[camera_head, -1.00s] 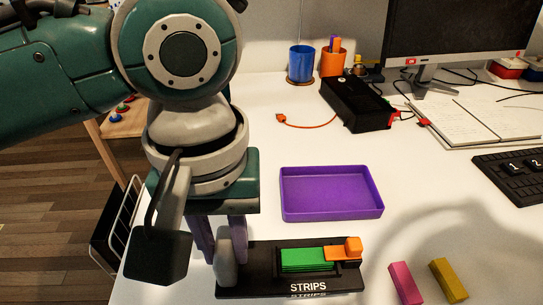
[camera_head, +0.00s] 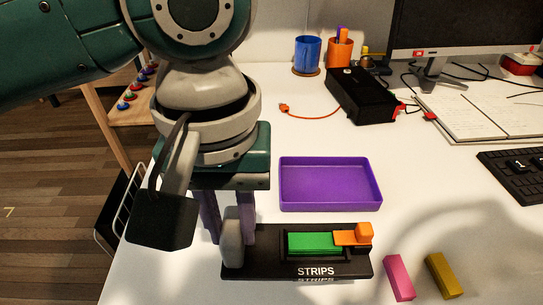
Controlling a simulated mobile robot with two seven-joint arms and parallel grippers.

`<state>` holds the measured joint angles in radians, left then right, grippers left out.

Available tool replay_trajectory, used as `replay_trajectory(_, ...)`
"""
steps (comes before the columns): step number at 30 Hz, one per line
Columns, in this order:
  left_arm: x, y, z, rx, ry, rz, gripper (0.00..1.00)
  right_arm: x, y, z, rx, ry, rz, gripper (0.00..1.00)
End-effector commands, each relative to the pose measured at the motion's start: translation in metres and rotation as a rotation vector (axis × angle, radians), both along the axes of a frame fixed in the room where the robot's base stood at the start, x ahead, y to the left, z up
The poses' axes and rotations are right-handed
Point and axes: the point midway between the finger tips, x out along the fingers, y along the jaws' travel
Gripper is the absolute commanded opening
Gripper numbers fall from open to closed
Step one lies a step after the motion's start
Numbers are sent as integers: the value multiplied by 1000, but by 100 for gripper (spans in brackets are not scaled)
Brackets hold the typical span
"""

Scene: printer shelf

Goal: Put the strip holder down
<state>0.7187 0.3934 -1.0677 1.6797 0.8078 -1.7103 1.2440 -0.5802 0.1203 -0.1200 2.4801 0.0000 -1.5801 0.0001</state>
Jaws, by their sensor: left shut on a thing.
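The strip holder (camera_head: 340,269) is a black tray marked "STRIPS", with a green block (camera_head: 314,242) and an orange piece (camera_head: 356,236) on it. It is at the lower middle of the head view, at or just above the white table; I cannot tell whether it touches. My left gripper (camera_head: 232,240) points down and is shut on the holder's left end. One grey fingertip shows in front of that end. The gripper and wrist hide part of the holder's left side. My right gripper is not in view.
An empty purple tray (camera_head: 331,206) lies just behind the holder. A pink block (camera_head: 399,277) and a yellow block (camera_head: 444,275) lie to its right. A black box (camera_head: 361,95), cups, notebook (camera_head: 478,110) and keyboard (camera_head: 515,165) are farther back. The table's left edge is near my gripper.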

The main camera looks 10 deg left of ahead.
Motion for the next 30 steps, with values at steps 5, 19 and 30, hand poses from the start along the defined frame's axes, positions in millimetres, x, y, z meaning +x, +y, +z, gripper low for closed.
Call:
replay_trajectory(5, 0, 0, -23, -1, -1, 1, 0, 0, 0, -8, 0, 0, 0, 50)
replay_trajectory(19, 0, 0, -66, -1, -2, -1, 0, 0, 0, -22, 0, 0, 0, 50)
replay_trajectory(30, 0, 0, -69, 0, -1, 0, 39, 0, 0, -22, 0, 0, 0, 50)
